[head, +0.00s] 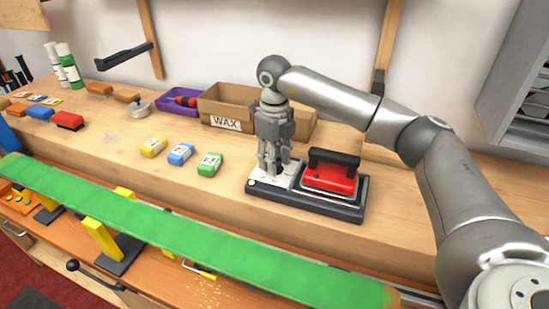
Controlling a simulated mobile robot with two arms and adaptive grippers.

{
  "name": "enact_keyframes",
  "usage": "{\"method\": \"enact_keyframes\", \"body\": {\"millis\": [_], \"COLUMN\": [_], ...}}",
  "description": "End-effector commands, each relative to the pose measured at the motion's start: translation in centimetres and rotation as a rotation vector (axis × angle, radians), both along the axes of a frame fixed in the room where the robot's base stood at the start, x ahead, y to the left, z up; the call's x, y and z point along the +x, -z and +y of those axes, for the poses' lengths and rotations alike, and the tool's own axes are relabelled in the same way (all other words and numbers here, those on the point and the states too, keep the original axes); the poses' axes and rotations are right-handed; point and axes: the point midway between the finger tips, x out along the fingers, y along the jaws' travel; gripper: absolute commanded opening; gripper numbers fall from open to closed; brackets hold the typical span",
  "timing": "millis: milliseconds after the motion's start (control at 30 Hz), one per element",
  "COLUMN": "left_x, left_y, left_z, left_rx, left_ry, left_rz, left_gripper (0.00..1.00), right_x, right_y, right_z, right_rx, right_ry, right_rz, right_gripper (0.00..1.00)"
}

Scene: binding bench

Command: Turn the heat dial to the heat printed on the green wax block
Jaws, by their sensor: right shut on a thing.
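The green wax block (209,165) lies on the wooden shelf left of my right gripper. It has a white label with a dark mark too small to read surely. The black iron base (310,207) with a white panel (268,185) stands right of the block, and a red waxing iron (330,175) rests on it. My right gripper (273,170) points down over the white panel, shut on the heat dial, which the fingers hide. The dial's setting cannot be seen. My left gripper is not in view.
A blue wax block (180,154) and a yellow wax block (153,147) lie left of the green one. A cardboard box (225,124) marked WAX and a purple tray (178,110) stand behind. A long green ski base (190,232) crosses the front.

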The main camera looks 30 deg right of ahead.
Motion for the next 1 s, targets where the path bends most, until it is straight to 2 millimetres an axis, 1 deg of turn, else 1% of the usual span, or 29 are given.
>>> {"method": "enact_keyframes", "body": {"millis": [200, 400, 900, 933, 1000], "left_x": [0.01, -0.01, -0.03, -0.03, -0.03], "left_y": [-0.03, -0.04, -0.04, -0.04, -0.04], "left_z": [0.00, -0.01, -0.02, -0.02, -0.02], "left_rx": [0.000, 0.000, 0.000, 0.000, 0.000], "left_ry": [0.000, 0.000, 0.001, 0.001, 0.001], "left_rz": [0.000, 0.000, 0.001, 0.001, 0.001], "left_gripper": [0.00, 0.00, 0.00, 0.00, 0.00], "right_x": [0.07, 0.06, 0.07, 0.07, 0.07], "right_y": [-0.14, -0.14, -0.16, -0.16, -0.15], "right_z": [-0.06, -0.07, -0.08, -0.08, -0.08], "right_rx": [0.000, 0.000, 0.000, 0.000, 0.000], "right_ry": [0.113, 0.168, 0.185, 0.185, 0.185], "right_rz": [-0.002, -0.002, -0.003, -0.003, -0.003], "right_gripper": [0.13, 0.13, 0.13, 0.39, 0.47]}}
